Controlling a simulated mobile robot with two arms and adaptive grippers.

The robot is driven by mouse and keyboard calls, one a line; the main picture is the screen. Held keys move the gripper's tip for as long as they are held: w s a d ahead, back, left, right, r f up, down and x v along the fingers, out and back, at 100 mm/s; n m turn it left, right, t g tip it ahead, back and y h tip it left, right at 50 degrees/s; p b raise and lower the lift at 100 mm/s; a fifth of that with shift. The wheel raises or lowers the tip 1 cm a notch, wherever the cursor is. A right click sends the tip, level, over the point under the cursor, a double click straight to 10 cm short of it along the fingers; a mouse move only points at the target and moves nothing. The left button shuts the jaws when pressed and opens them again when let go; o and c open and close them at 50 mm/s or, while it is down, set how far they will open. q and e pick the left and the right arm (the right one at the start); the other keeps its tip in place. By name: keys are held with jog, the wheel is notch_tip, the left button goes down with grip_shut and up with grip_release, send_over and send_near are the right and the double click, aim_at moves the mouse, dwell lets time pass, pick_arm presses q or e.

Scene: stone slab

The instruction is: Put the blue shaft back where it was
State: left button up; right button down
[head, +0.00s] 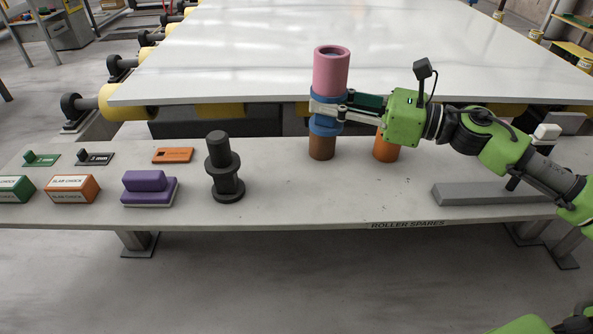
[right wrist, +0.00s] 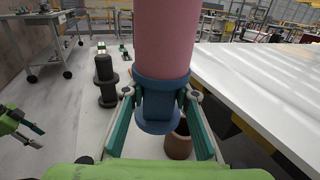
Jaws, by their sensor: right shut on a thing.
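My right gripper (head: 329,107) is shut on the blue shaft (head: 326,124), around its narrow part between two flanges. A pink roller sleeve (head: 332,72) sits upright on top of the shaft; both also show in the right wrist view, the blue shaft (right wrist: 160,92) between the teal fingers and the pink sleeve (right wrist: 162,40) above. A brown hollow cylinder (head: 321,148) stands on the bench below the shaft in the head view; in the right wrist view it (right wrist: 179,142) shows just behind and right of the shaft. My left gripper (right wrist: 30,133) shows small at the left, fingers apart and empty.
A black flanged shaft (head: 226,170) stands left on the grey bench (head: 285,190), with a purple block (head: 148,188) and orange and green boxes beyond. An orange cylinder (head: 386,150) stands under my right gripper. A grey bar (head: 480,193) lies right. The white slab (head: 240,55) is behind.

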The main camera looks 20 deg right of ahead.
jog(key=s+a+f, duration=0.1)
jog(key=a+f, duration=0.1)
jog(key=f, duration=0.1)
jog(key=s+a+f+b, duration=0.1)
jog(key=s+a+f, duration=0.1)
jog(key=a+f, duration=0.1)
jog(key=s+a+f+b, duration=0.1)
jog(key=a+f, duration=0.1)
jog(key=f, duration=0.1)
jog(key=shift+s+a+f, duration=0.3)
jog(key=shift+a+f, duration=0.05)
jog(key=shift+f, duration=0.5)
pick_arm(q)
jog(key=shift+w+d+f+t, duration=0.25)
jog(key=shift+w+f, duration=0.15)
jog(key=shift+w, duration=0.25)
jog(key=shift+w+d+f+t, duration=0.1)
jog(key=shift+w+f+t, duration=0.2)
jog(key=shift+w, duration=0.3)
jog(key=shift+w, duration=0.1)
pick_arm(e)
jog(key=c, duration=1.6)
grip_release()
jog(key=shift+f, duration=0.1)
